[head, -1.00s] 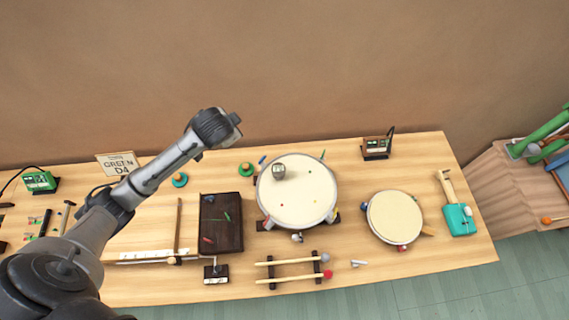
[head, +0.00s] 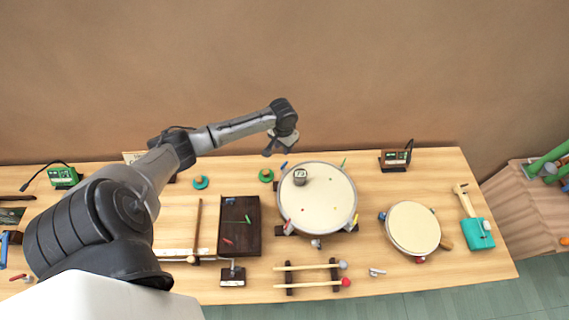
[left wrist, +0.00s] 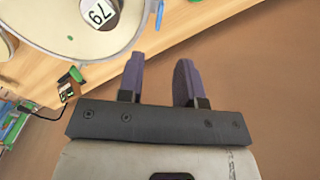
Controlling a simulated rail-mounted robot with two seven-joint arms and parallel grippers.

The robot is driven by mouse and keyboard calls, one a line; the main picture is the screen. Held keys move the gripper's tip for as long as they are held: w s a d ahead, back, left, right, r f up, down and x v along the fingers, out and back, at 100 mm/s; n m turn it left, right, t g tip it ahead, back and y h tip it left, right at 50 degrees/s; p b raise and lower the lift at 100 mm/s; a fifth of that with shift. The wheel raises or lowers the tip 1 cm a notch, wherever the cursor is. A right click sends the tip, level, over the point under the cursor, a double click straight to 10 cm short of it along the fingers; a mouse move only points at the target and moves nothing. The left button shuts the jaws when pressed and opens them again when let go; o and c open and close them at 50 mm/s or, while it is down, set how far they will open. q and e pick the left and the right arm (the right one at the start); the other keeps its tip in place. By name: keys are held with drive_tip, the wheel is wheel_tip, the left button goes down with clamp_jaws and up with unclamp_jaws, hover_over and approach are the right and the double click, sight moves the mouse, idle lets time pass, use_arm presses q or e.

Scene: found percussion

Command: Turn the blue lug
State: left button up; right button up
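The large drum (head: 318,215) stands on the table with coloured lugs around its rim. The blue lug (head: 284,165) shows at its back left rim; it also shows in the left wrist view (left wrist: 159,14). A green lug (head: 344,162) sits at the back right and a yellow one (head: 354,220) at the front right. My left gripper (head: 280,148) is above and behind the blue lug, apart from it. The left wrist view shows its two fingers (left wrist: 160,75) spread with nothing between them. My right gripper is not in view.
A round weight (head: 300,177) marked 79 rests on the drumhead. A smaller drum (head: 414,228) stands to the right, a dark tray (head: 252,240) to the left and a small device (head: 394,160) at the back right. The wall (head: 400,70) rises behind the table.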

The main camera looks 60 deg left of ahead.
sight(284, 165)
use_arm(q)
wheel_tip(284, 165, down, 12)
drive_tip(key=shift+r+b, duration=0.1)
drive_tip(key=shift+b, duration=0.2)
idle(0.3)
clamp_jaws()
